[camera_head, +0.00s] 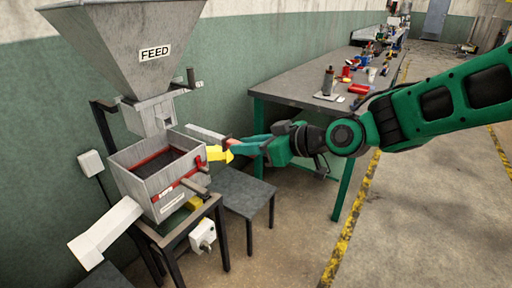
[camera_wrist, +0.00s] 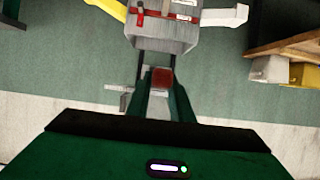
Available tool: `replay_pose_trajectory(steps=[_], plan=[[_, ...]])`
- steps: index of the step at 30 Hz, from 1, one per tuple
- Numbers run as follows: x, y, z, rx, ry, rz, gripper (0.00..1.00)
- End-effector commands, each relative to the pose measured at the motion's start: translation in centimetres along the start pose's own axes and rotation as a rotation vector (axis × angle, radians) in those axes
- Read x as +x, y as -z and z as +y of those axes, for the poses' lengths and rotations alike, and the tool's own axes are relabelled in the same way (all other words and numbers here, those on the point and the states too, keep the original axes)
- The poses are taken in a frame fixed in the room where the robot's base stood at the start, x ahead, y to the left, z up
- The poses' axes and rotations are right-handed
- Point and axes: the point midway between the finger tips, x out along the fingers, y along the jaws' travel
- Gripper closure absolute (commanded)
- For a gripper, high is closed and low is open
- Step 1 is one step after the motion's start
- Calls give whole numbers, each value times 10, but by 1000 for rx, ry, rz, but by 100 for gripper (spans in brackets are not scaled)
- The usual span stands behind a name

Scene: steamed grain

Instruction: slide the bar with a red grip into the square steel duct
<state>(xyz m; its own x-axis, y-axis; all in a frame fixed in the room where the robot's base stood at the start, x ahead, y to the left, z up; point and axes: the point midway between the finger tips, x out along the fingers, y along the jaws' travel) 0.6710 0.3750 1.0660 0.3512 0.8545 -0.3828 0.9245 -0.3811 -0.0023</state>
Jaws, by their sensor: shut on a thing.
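The square steel duct (camera_head: 150,116) hangs under the FEED hopper, upright, at the left of the head view. My gripper (camera_head: 236,146) is at the right of the duct and slightly lower. It is shut on the bar's red grip (camera_wrist: 162,78), which shows between my green fingers in the wrist view. In the head view the grey bar (camera_head: 205,133) points left from my gripper toward the duct. A gap shows between the bar's tip and the duct in that picture. The bar's far end is hidden in the wrist view.
A grey box (camera_head: 142,185) with red trim stands below the duct, with a yellow spout (camera_head: 217,153) near my gripper and a white chute (camera_head: 105,232) at left. A low dark table (camera_head: 240,190) is below. A long workbench (camera_head: 310,87) with several items stands behind.

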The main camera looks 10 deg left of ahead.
Motion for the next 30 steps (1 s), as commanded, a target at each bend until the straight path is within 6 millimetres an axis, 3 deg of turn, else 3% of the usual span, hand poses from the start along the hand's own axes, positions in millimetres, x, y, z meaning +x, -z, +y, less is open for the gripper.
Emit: replay_pose_trajectory(steps=[15, 30], plan=[[49, 12, 0, 0, -1, 3, 100], [61, 16, 1, 0, -2, 3, 100]])
